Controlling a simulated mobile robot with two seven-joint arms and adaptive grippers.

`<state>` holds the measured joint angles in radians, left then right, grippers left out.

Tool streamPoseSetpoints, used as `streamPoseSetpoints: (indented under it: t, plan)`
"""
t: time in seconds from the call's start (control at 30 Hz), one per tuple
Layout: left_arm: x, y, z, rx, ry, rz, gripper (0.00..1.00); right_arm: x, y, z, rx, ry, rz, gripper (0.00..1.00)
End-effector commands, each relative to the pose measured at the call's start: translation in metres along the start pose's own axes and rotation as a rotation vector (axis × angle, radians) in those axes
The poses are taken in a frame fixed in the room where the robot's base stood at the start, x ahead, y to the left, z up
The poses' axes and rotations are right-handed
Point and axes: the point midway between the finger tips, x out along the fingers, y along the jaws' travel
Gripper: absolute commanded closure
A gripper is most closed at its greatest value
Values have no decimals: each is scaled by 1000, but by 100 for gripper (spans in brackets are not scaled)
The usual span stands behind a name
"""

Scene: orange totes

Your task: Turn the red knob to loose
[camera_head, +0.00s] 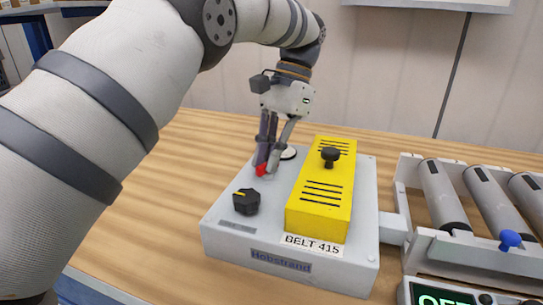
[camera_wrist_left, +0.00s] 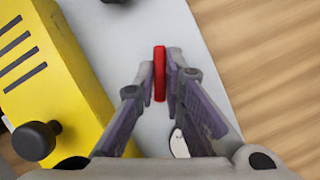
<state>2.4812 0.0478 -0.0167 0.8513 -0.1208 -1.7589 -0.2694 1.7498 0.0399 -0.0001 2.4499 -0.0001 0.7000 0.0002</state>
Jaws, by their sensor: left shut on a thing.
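The red knob (camera_head: 261,170) stands on the grey machine box (camera_head: 225,213), to the left of the yellow cover. My left gripper (camera_head: 267,163) comes down on it from above and is shut on it. In the left wrist view, the red knob (camera_wrist_left: 160,73) shows as a narrow upright bar between the two fingertips (camera_wrist_left: 160,80). The fingers hide part of the knob, and I cannot read any marking for loose beside it. My right gripper is in neither view.
A yellow cover (camera_head: 323,190) with a black knob (camera_head: 330,157) stands beside the gripper. A black dial (camera_head: 246,201) sits in front. A roller conveyor (camera_head: 450,205) with a blue knob (camera_head: 509,239) is at the right. The wooden table (camera_head: 150,210) is clear at left.

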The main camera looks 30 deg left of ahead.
Motion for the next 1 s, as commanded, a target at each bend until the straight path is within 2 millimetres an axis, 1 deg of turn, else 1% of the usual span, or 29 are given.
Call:
streamPoseSetpoints:
  t: [0.2, 0.5, 0.73, 1.0]
  plan:
    - [0, -2, 0, -170, 2, 71, 100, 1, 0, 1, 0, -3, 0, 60]
    - [-1, -2, 1, -344, 3, 143, 100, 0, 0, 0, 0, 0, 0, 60]
    - [-1, -3, 1, -415, 3, 172, 100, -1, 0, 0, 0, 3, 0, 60]
    - [-1, -3, 1, -441, 3, 182, 100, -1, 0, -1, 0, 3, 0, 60]
